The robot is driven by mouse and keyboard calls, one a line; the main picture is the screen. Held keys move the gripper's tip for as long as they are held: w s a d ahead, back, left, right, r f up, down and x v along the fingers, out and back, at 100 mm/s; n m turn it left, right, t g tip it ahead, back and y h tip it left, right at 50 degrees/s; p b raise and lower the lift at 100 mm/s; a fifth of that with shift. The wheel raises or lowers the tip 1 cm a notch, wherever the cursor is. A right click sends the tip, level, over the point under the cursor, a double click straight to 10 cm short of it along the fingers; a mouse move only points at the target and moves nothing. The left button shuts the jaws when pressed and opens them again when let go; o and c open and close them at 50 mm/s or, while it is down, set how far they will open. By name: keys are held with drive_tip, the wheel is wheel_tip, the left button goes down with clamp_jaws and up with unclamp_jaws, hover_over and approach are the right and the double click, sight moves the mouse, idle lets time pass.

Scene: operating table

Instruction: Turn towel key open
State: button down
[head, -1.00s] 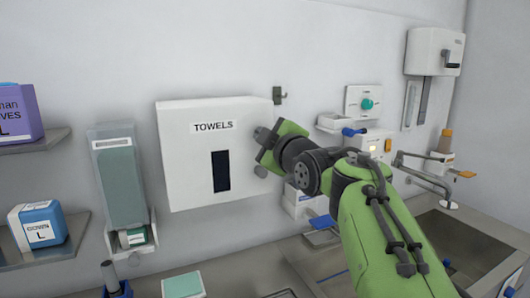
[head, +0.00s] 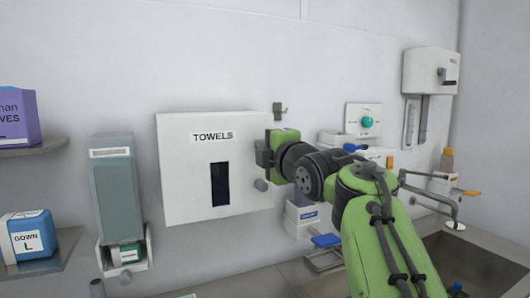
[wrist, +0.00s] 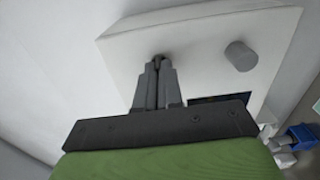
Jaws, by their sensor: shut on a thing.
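The white towel dispenser (head: 190,165), labelled TOWELS, hangs on the wall with its front panel flat and a dark slot low in it. A grey round knob (head: 261,185) stands out at its right edge; it also shows in the wrist view (wrist: 241,56). My gripper (head: 268,148) is at the panel's right edge, above that knob. In the wrist view my gripper's fingers (wrist: 158,72) are close together on the small dark towel key (wrist: 158,58) at the panel face. Most of the key is hidden between the fingers, and it cannot be made out in the head view.
A soap dispenser (head: 116,190) hangs left of the towel box, and shelves with boxes stand farther left. A hook (head: 280,112) is on the wall just above my gripper. A control plate (head: 364,120), a faucet (head: 430,190) and a sink are at the right.

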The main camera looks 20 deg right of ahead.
idle(0.4)
drive_tip(key=c, duration=1.3)
unclamp_jaws()
drive_tip(key=shift+w, duration=0.1)
drive_tip(key=s, duration=1.6)
drive_tip(key=shift+b, duration=0.4)
drive_tip(key=shift+w, duration=0.1)
